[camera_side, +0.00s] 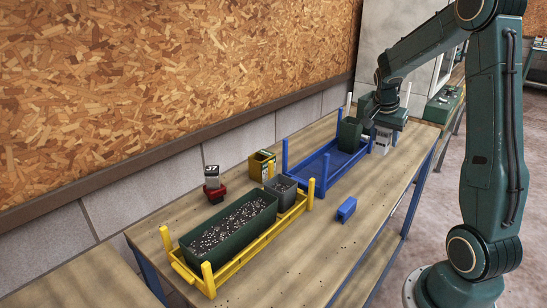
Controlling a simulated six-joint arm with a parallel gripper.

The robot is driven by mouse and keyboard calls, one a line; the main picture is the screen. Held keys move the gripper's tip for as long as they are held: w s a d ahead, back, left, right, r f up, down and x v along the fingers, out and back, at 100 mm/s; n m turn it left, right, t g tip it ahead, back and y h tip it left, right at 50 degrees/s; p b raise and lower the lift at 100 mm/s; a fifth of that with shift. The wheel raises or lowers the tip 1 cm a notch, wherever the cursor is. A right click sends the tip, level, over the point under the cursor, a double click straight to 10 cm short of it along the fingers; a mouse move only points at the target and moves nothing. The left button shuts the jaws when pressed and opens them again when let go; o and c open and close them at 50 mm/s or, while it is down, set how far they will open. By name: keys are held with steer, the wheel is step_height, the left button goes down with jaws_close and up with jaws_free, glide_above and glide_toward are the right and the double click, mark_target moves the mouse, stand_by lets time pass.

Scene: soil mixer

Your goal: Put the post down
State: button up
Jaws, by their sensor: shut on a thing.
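My gripper (381,127) is at the far end of the table, beside the right end of the blue rack (322,178). It is shut on the post, but the post is small here and hard to tell apart from the jaws. A pale grey piece shows low at the gripper, close to the tabletop; I cannot tell whether it touches. A dark green square pot (349,134) stands at the far end of the blue rack, just left of the gripper. A thin white upright (348,104) rises behind that pot.
A yellow rack (245,258) holds a long green trough (228,228) of speckled soil and a grey pot (281,189). A yellow box (261,165), a red holder (214,193) marked 37 and a blue block (347,209) stand nearby. The table's front right is mostly clear.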

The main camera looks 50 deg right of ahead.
step_height(320, 180, down, 6)
steer(key=shift+f, duration=0.25)
steer(key=shift+f, duration=2.1)
steer(key=shift+f, duration=0.2)
steer(key=o, duration=1)
steer(key=shift+r, duration=0.15)
steer(key=shift+v, duration=6.05)
